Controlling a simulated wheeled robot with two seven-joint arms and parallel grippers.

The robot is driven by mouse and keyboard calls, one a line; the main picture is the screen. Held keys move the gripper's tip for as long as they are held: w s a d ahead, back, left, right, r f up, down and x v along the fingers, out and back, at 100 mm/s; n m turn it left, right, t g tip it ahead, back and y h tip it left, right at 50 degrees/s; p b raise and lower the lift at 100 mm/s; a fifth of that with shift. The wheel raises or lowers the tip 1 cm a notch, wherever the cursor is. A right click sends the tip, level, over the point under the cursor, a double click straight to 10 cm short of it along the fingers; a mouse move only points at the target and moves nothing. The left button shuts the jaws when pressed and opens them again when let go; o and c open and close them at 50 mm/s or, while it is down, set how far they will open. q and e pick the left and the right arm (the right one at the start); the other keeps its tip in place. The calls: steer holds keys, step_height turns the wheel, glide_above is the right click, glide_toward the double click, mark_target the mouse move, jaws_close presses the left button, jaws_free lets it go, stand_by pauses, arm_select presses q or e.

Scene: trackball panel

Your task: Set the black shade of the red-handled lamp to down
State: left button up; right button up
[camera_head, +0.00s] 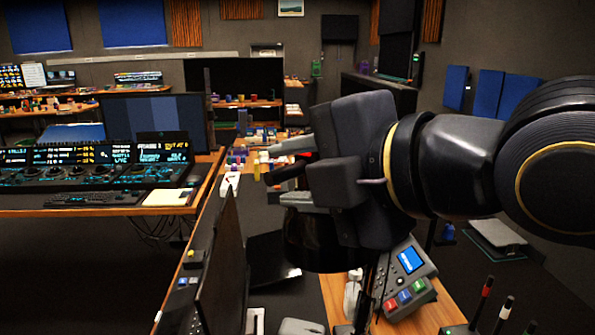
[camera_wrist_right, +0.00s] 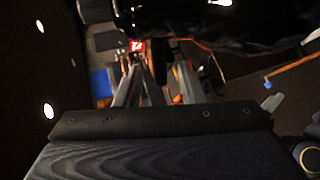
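My right gripper (camera_head: 288,172) reaches in from the right in the head view, its two light grey fingers apart, one above the other. A dark bar and a small red piece (camera_head: 304,155) show between or just behind them; I cannot tell whether this is the lamp's red handle or whether the fingers touch it. A black rounded form (camera_head: 325,245), perhaps the black shade, shows below the gripper, partly hidden by it. In the right wrist view the gripper (camera_wrist_right: 155,72) has its fingers apart, with a red-and-white patch (camera_wrist_right: 137,45) beyond the tips. My left gripper is not in view.
A grey device with a blue screen (camera_head: 410,262) sits on the wooden desk below my right gripper. Several sticks with coloured tips (camera_head: 484,290) stand at the lower right. A dark monitor panel (camera_head: 222,270) stands left of the black form. A lit console (camera_head: 95,165) is at the left.

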steer(key=v, duration=0.7)
steer(key=shift+s+d, duration=0.2)
steer(key=shift+s, duration=0.1)
steer(key=shift+r, duration=0.1)
